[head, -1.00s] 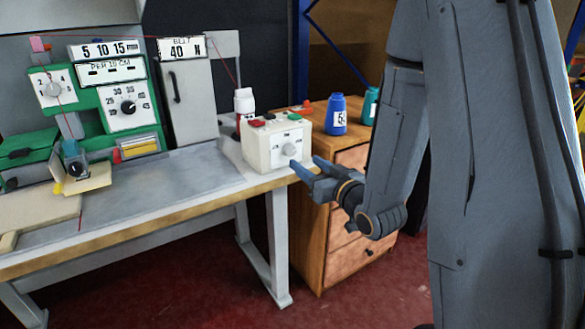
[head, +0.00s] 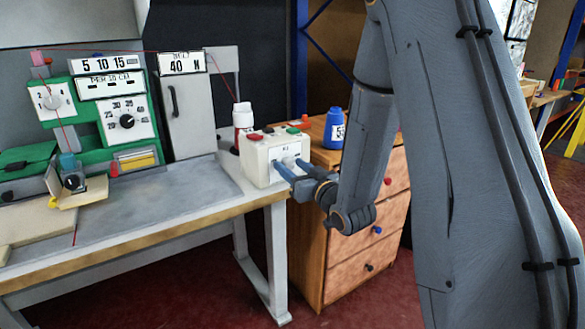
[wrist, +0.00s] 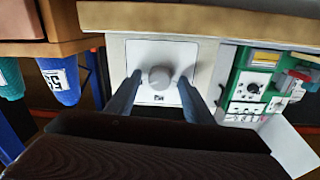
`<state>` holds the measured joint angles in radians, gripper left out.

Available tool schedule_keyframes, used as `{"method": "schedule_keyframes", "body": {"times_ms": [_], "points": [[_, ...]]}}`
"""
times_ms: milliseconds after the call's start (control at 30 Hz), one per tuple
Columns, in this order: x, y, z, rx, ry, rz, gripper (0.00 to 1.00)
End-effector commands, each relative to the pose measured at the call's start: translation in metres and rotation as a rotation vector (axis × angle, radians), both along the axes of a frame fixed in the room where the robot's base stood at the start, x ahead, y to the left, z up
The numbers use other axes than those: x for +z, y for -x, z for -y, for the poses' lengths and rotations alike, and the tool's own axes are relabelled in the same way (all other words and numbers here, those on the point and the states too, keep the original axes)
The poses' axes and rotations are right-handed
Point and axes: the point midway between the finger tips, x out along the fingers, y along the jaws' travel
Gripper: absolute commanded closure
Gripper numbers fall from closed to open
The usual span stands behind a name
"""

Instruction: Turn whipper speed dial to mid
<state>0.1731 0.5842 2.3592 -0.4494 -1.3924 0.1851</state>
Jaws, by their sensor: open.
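The white control box (head: 261,165) stands at the right end of the bench, with red and green buttons on top. Its grey round dial (wrist: 160,77) sits on the light front panel (wrist: 147,52) in the wrist view. My gripper (head: 289,165) is at the front of the box. In the wrist view its two fingers (wrist: 159,85) are apart, one on each side of the dial, with a visible gap to it. The fingers mostly hide the dial in the head view. I cannot make out the dial's pointer.
A green machine (head: 88,96) with its own dials stands on the bench (head: 150,200) to the left. A red-and-white bottle (head: 243,117) stands behind the box. A blue bottle (head: 334,129) stands on the wooden drawer cabinet (head: 310,235) to the right.

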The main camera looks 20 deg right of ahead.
Motion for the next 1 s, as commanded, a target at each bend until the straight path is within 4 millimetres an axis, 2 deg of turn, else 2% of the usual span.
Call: {"method": "schedule_keyframes", "body": {"times_ms": [67,300,667,1000], "points": [[-0.0001,0.0002,0.0,0.0,0.0,0.0,0.53],[-0.0002,0.0004,0.0001,0.0,0.0,0.0,0.93],[-0.0007,0.0004,-0.0001,0.0,0.052,0.016,0.94],[-0.0024,0.0006,-0.0006,0.001,0.283,0.092,0.94]]}}
